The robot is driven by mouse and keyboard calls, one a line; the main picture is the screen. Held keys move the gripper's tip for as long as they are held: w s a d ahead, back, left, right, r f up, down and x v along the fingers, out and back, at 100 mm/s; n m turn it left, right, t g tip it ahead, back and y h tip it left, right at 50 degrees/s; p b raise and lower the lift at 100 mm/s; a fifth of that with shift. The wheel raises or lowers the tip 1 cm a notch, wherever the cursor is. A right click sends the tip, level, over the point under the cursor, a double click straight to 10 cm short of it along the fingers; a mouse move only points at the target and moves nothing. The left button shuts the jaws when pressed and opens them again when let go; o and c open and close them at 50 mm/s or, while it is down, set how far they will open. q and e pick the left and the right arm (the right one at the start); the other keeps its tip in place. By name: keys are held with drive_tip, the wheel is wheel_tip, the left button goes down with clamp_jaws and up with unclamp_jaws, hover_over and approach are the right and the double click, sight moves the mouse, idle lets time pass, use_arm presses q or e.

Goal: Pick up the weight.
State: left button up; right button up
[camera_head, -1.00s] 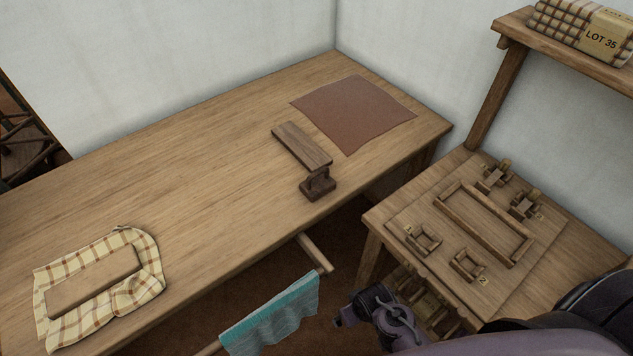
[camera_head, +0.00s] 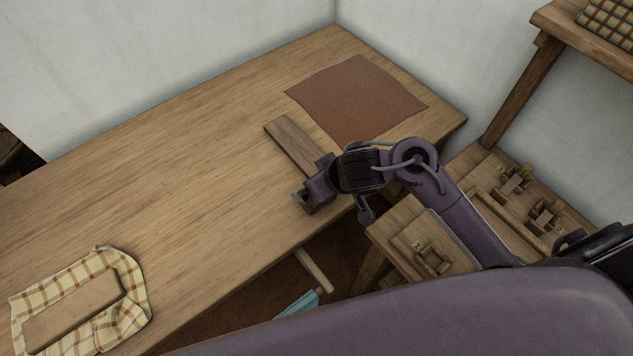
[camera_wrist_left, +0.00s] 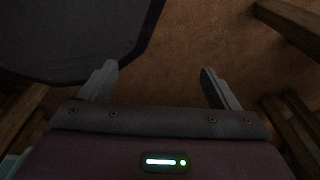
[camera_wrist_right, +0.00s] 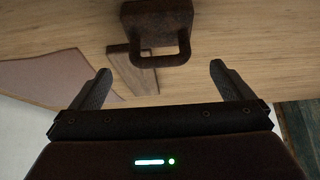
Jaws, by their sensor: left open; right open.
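The weight (camera_wrist_right: 158,22) is a dark brown block with a loop handle, seen ahead of my right gripper in the right wrist view. In the head view the weight (camera_head: 306,204) sits at the table's front edge, partly hidden by my right gripper (camera_head: 316,188). The right gripper (camera_wrist_right: 160,70) is open, its fingers spread wide; the handle shows between and beyond the fingertips, with nothing held. My left gripper (camera_wrist_left: 158,70) is open and empty over the floor in the left wrist view; it is not in the head view.
A wooden plank (camera_head: 290,141) lies beside the weight on the long table (camera_head: 170,170). A reddish-brown cloth (camera_head: 355,95) lies behind. A checked cloth (camera_head: 128,275) with a board (camera_head: 75,310) is at the left. A side table with wooden fittings (camera_head: 432,258) stands right, below a shelf (camera_head: 565,30).

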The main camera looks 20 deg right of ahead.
sight(311, 208)
drive_tip(key=f, duration=0.1)
drive_tip(key=f+b, duration=0.2)
drive_tip(key=shift+w+a+f, duration=0.15)
drive_tip(key=shift+w+a, duration=0.1)
drive_tip(key=x, duration=0.1)
drive_tip(key=b+x, duration=0.1)
drive_tip(key=shift+w+d+f, duration=0.15)
drive_tip(key=shift+f, duration=0.1)
drive_tip(key=shift+w+f, duration=0.25)
drive_tip(key=shift+f, duration=0.1)
drive_tip(key=c, duration=1.8)
use_arm(q)
drive_tip(key=f, duration=0.1)
drive_tip(key=s+f, duration=0.2)
drive_tip(key=f, duration=0.1)
drive_tip(key=shift+s+a, duration=0.25)
use_arm(e)
drive_tip(key=shift+w+r, duration=0.1)
drive_tip(key=shift+r, duration=0.1)
drive_tip(key=shift+c, duration=0.6)
